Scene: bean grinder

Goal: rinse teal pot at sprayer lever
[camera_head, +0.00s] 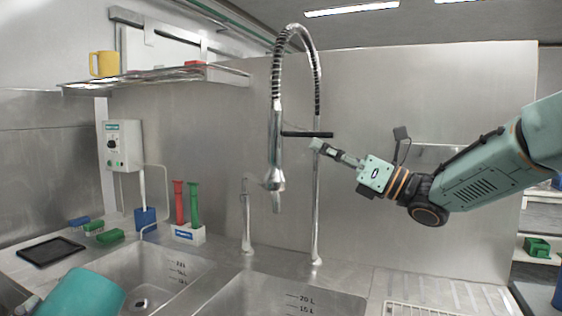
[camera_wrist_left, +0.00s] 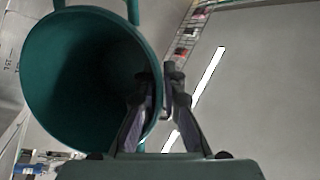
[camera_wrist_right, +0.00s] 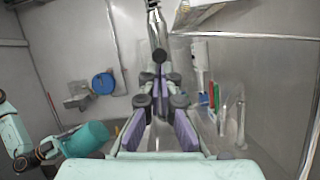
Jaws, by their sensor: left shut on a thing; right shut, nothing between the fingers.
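The teal pot (camera_head: 82,293) is at the lower left of the head view, over the left basin's near edge. My left gripper (camera_wrist_left: 166,85) is shut on the pot's rim; the left wrist view shows the pot's open mouth (camera_wrist_left: 75,60). The spray head (camera_head: 275,165) hangs from a coiled hose. Its black lever (camera_head: 307,134) sticks out to the right. My right gripper (camera_head: 320,147) is shut and empty, just below the lever's right end. The lever's tip also shows ahead of the fingers in the right wrist view (camera_wrist_right: 160,56); contact cannot be told.
Two basins (camera_head: 160,270) lie below the sprayer. A shelf (camera_head: 165,75) holds a yellow mug (camera_head: 104,63).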

